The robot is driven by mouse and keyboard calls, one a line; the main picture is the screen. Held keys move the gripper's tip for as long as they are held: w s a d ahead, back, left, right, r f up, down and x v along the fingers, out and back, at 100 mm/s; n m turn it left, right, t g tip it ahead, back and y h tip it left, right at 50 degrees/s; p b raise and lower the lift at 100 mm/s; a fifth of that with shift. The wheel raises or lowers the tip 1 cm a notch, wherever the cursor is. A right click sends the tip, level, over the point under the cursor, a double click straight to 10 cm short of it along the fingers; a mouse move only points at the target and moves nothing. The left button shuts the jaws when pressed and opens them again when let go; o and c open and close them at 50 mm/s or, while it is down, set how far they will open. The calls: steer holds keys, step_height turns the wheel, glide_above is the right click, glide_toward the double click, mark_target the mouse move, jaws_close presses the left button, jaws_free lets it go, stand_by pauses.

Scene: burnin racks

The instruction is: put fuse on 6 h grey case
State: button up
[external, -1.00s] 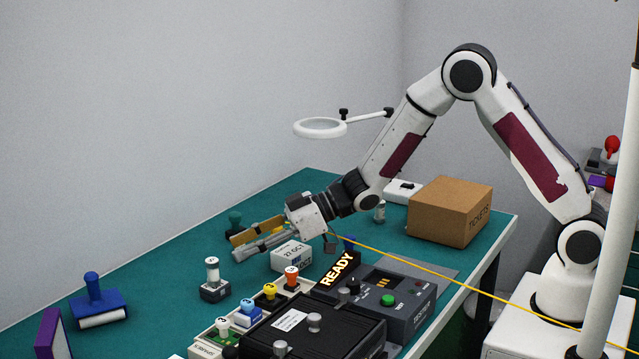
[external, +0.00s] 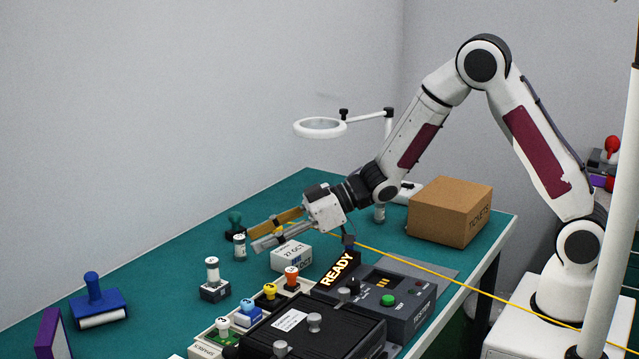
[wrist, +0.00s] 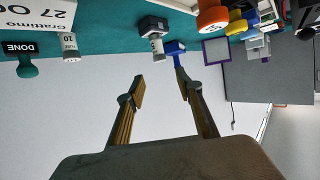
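A white and grey fuse (external: 212,270) stands upright on a small dark grey case (external: 214,291) at the middle left of the bench. The wrist view shows this fuse (wrist: 157,44) and case (wrist: 152,24), upside down. The case's marking is too small to read. Another small fuse-like cylinder (external: 239,247) stands on the bench behind it; in the wrist view it (wrist: 68,46) bears a 10. My gripper (external: 253,241) is open and empty, above the bench close to that cylinder. The wrist view shows its fingers (wrist: 160,84) apart with nothing between.
A 27 OCT block (external: 291,256) lies below and right of my gripper. A green DONE stamp (external: 235,225) stands behind. Several coloured knobs, a READY sign (external: 338,269) and a black box (external: 310,325) fill the front. A magnifier ring (external: 320,127) hangs above. A cardboard box (external: 450,211) is right.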

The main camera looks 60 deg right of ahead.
steer(key=shift+r, duration=0.1)
stand_by(0.3)
steer(key=s+d+r+m+h, duration=0.2)
steer(key=s+d+r+h, duration=0.15)
steer(key=d, duration=0.35)
steer(key=s+d+r+m+t+h, duration=0.1)
steer(key=s+d+r+m+h, duration=0.15)
steer(key=d+r, duration=0.35)
steer(key=s+d+r+m+h, duration=0.1)
steer(key=s+d+r+h, duration=0.25)
steer(key=d, duration=0.35)
steer(key=s+d+m+g, duration=0.1)
steer(key=s+d+g, duration=0.1)
steer(key=s, duration=1.2)
steer(key=s+d+f+m+g, duration=0.1)
steer(key=s+d+m+g, duration=0.1)
steer(key=s, duration=1.2)
steer(key=shift+s+f+g, duration=0.3)
steer(key=shift+s+g, duration=0.1)
steer(key=shift+g, duration=0.1)
